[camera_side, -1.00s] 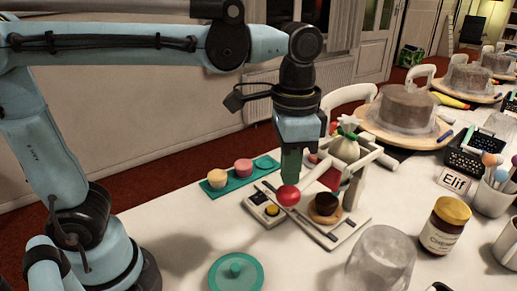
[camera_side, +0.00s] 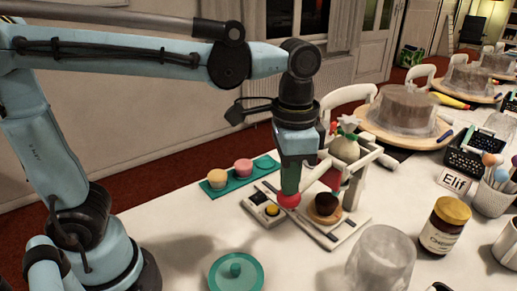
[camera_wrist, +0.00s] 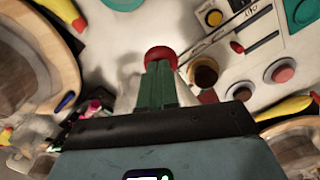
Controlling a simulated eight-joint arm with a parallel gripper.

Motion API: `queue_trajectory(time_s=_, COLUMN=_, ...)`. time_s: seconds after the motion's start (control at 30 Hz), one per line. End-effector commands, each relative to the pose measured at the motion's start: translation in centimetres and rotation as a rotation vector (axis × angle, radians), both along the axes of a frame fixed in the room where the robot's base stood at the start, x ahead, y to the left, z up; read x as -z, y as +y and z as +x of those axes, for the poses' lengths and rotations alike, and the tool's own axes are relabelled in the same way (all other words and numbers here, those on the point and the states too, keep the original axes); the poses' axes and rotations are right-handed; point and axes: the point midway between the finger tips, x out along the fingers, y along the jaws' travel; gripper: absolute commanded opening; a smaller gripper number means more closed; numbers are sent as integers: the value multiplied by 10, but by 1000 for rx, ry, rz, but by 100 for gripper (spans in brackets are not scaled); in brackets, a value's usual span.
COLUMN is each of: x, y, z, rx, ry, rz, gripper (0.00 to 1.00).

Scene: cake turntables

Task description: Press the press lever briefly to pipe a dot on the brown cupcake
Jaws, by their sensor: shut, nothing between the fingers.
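My gripper (camera_side: 289,188) is shut and points down onto the red ball (camera_side: 288,200) at the end of the press lever. The fingertips appear to touch the ball from above; they do not hold it. In the wrist view my green fingers (camera_wrist: 158,88) meet the red ball (camera_wrist: 160,55). The brown cupcake (camera_side: 326,205) stands on a round wooden disc under the press, right of the ball. It also shows in the wrist view (camera_wrist: 203,73). The cream piping bag (camera_side: 344,148) sits in the white press frame (camera_side: 378,155). The nozzle and any dot on the cupcake are unclear.
A grey box with a yellow button (camera_side: 272,210) is left of the press. A teal tray (camera_side: 222,187) holds a yellow and a pink cupcake behind it. A teal lid (camera_side: 236,272), a clear upturned cup (camera_side: 380,262) and a jar (camera_side: 445,225) stand in front and right.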

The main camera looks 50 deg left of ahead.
Motion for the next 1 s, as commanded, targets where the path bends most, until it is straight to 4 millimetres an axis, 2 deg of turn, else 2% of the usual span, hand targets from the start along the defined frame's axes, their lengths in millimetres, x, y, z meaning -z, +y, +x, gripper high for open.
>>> queue_trajectory(time_s=1.0, x=28, y=0, z=-1, rx=0, ry=2, rz=0, gripper=0)
